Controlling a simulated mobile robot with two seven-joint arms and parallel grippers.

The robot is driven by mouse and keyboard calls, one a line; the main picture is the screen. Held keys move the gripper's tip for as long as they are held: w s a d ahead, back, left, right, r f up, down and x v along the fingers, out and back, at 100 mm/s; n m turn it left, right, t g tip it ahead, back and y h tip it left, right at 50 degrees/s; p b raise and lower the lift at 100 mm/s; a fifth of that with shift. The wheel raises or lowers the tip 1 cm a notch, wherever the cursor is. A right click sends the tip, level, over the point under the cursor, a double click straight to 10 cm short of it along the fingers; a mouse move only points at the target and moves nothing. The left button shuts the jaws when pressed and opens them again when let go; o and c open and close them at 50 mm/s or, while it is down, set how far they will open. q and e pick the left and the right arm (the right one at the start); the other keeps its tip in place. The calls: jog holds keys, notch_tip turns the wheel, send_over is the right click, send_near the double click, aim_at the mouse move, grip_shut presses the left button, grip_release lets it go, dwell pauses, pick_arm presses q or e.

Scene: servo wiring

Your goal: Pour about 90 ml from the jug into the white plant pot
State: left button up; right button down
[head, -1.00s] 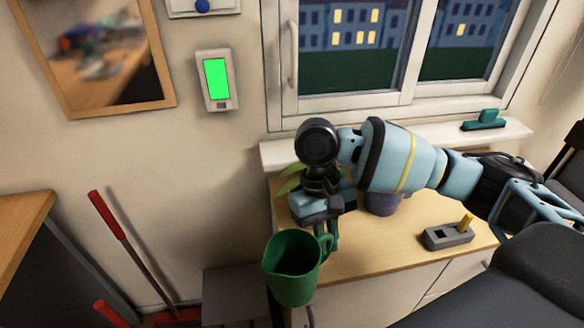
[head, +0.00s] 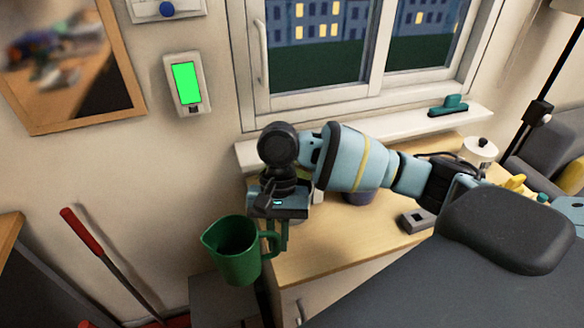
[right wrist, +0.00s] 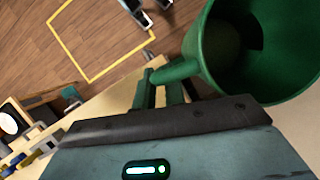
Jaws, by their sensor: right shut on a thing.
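The green jug (head: 232,262) is in the head view, held out in front of the counter's left end, its spout to the left. My right gripper (head: 275,236) is shut on the jug's handle at its right side. In the right wrist view, the jug (right wrist: 215,65) fills the upper right, with its handle between the fingers of the right gripper (right wrist: 160,92). The jug's inside is dark, so I cannot tell its liquid level. My left gripper is not in view.
The wooden counter (head: 320,250) lies below the window sill (head: 390,126). A grey slotted block (head: 416,221) and a white lidded jar (head: 479,151) stand farther right. A red-handled tool (head: 82,231) leans at left.

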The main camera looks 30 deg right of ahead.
aim_at(252, 236)
jog(key=w+a+m+t, duration=0.1)
jog(key=m, duration=0.3)
jog(key=a+m+t+y+p, duration=0.1)
jog(key=m+t, duration=0.1)
jog(key=m, duration=0.2)
jog(key=w+a+m+t, duration=0.1)
jog(key=m, duration=0.4)
jog(key=shift+w+a+f+t+y+p, duration=0.3)
jog(key=shift+a+f+t+y, duration=0.05)
jog(key=shift+a+t+y, duration=0.05)
jog(key=m, duration=0.1)
jog(key=m+t, duration=0.1)
jog(key=m, duration=0.1)
jog(key=shift+w+a, duration=0.15)
jog(key=shift+w, duration=0.15)
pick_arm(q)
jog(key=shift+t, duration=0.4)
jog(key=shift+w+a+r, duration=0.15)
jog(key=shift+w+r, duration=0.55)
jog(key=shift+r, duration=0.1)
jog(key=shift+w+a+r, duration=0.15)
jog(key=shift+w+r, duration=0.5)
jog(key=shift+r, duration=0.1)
pick_arm(e)
jog(key=shift+w+m+t+h, duration=0.15)
jog(key=shift+m+t+h, duration=0.15)
jog(key=shift+m, duration=0.5)
jog(key=shift+r, duration=0.15)
